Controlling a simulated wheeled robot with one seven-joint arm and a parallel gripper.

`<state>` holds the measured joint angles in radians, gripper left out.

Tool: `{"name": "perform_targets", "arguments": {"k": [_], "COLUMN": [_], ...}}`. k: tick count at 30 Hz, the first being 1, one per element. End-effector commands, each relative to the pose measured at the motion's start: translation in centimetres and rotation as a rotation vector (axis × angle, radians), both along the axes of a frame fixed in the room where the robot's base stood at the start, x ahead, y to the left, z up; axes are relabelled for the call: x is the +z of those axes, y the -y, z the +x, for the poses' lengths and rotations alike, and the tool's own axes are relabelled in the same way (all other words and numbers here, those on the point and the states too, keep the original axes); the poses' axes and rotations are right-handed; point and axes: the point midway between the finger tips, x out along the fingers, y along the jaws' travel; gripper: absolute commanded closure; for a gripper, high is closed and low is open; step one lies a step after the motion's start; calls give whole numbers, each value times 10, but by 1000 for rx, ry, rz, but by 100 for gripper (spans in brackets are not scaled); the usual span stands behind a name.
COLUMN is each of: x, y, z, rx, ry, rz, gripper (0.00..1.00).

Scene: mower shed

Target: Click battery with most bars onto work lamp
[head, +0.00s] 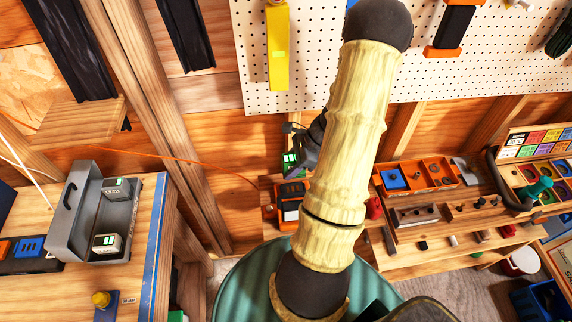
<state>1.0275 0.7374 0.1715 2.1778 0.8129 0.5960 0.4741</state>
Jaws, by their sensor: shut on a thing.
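My gripper (313,140) is a dark shape at the left edge of my own pale, ribbed arm, which hides most of it. It is shut on a small dark battery (290,162) with a green-marked label, above the back bench. Just below is an orange-and-black device (289,203) with a pale face, which looks like the work lamp; my arm is close to its right side. The battery appears apart from it, but the depth is hard to judge. Two more batteries, (116,188) and (107,243), with green-marked labels, sit in a grey tote at left. Bar counts are too small to read.
The grey tote (72,215) stands on the left bench (148,215). An orange cord (180,162) crosses the wall towards the device. Orange bins (432,174) and small parts crowd the right bench. A green round surface (235,280) lies below my arm.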

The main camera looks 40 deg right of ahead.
Motion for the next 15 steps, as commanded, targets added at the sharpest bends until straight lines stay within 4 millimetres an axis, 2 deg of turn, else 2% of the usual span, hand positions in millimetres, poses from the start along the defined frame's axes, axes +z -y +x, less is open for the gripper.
{"name": "perform_targets", "arguments": {"k": [15], "x": [-6], "y": [0], "z": [1], "rx": [3], "ry": [1], "rz": [0], "gripper": [86]}}
